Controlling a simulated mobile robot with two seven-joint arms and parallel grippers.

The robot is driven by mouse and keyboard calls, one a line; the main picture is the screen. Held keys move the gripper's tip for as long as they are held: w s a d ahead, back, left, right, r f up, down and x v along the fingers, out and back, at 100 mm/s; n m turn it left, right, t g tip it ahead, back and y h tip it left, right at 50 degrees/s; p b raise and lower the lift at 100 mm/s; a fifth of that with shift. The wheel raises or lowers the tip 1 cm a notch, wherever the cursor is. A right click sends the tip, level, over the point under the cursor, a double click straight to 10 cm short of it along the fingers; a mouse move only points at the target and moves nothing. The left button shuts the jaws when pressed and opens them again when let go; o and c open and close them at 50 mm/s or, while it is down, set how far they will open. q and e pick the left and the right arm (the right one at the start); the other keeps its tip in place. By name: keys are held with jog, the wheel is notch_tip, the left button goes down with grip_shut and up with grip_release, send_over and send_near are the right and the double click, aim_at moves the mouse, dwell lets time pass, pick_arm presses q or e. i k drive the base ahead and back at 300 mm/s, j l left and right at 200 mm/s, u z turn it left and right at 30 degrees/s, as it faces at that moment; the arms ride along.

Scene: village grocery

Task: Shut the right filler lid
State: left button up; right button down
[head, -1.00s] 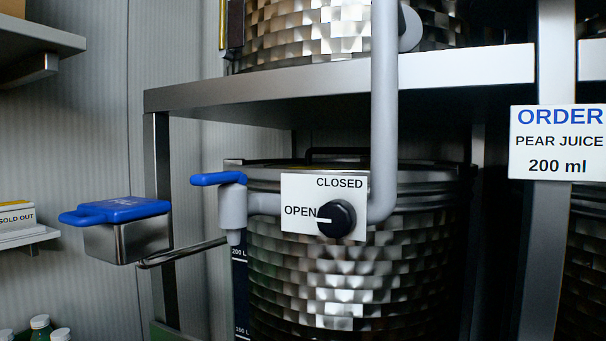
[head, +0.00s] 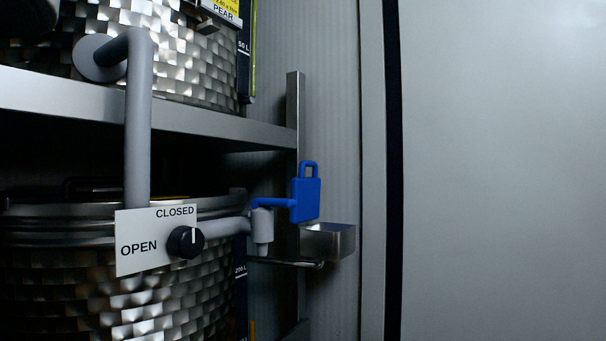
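The right filler's blue lid (head: 306,196) stands upright, raised above its small open metal box (head: 328,241), with its loop handle at the top. The box is at right of centre in the head view, on a metal arm. A grey tap (head: 262,228) with a blue lever (head: 272,203) is just left of the lid. The lever's end meets or overlaps the lid in the picture; I cannot tell if they touch. The black knob (head: 185,242) has its white mark pointing up, toward CLOSED. Neither of my grippers is in view.
A patterned metal tank (head: 140,295) stands at the lower left, under a metal shelf (head: 170,123) carrying another tank marked PEAR. A grey pipe (head: 139,130) runs down in front. A plain pale panel (head: 500,170) fills the right side. The space right of the box looks clear.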

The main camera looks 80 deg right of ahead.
aim_at(306, 191)
jog(key=z, duration=2.55)
jog(key=k+l+u, duration=0.4)
jog(key=i+j, duration=0.05)
